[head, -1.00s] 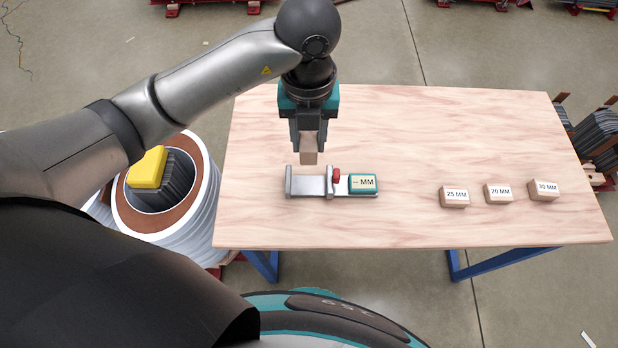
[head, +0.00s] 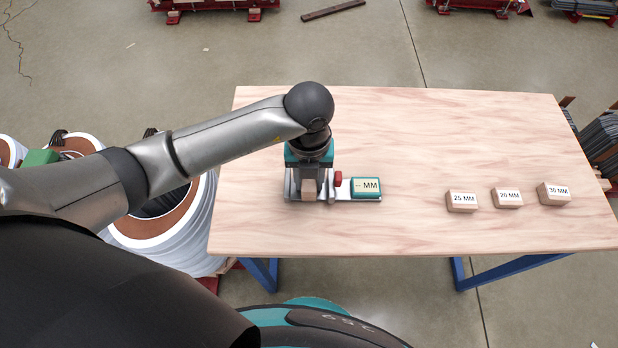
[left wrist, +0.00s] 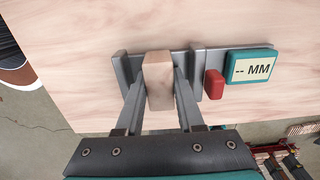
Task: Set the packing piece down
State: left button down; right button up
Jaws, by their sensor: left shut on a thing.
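The packing piece (head: 309,190) is a small pale wooden block. My left gripper (left wrist: 158,85) is shut on it, with a finger on each side in the left wrist view. The piece (left wrist: 158,72) is upright between the two grey jaws of a measuring gauge (head: 345,197), with a gap to each jaw. The gauge has a red knob (left wrist: 214,84) and a teal display (left wrist: 249,67) reading "-- MM". Whether the piece touches the gauge bed is hard to tell. My right gripper is in neither view.
The gauge lies on a pale wooden table (head: 420,140). Three wooden blocks marked 25 MM (head: 462,201), 20 MM (head: 507,198) and 30 MM (head: 554,194) stand at the right. The table between them and the gauge is clear. White-sided round cores (head: 185,238) stand left of the table.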

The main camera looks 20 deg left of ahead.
pick_arm(q)
jog(key=shift+f, duration=0.1)
jog(key=c, duration=0.8)
grip_release()
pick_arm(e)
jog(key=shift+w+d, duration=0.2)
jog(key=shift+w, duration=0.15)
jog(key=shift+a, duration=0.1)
pick_arm(q)
notch_tip(320, 180, up, 11)
jog(key=p, duration=0.3)
jog(key=shift+r, duration=0.65)
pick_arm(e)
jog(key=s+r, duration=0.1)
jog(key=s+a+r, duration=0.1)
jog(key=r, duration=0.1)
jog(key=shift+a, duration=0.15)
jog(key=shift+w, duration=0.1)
